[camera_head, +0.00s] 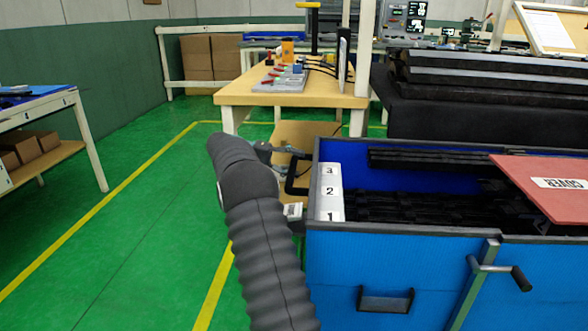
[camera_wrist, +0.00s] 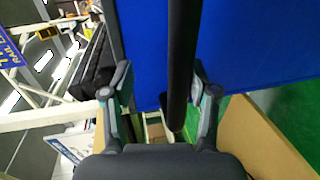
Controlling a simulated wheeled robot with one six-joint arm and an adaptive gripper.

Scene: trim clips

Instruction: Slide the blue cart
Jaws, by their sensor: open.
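The blue cart (camera_head: 400,265) stands at the right in the head view, an open box with black parts inside. A black handle (camera_head: 290,180) is on its left end, beside a white strip marked 1, 2, 3. My gripper (camera_head: 272,150) is at that end, partly hidden behind my dark arm. In the wrist view, my gripper (camera_wrist: 160,90) is open, with one finger on each side of the black handle bar (camera_wrist: 177,60). The blue cart wall (camera_wrist: 240,45) lies behind the bar. I cannot tell whether either finger touches the bar.
A red board (camera_head: 550,185) lies across the cart's right part. A wooden workbench (camera_head: 235,95) with tools stands behind. A table (camera_head: 50,105) with boxes below is at the left. Green floor (camera_head: 120,230) with yellow lines is clear left of the cart.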

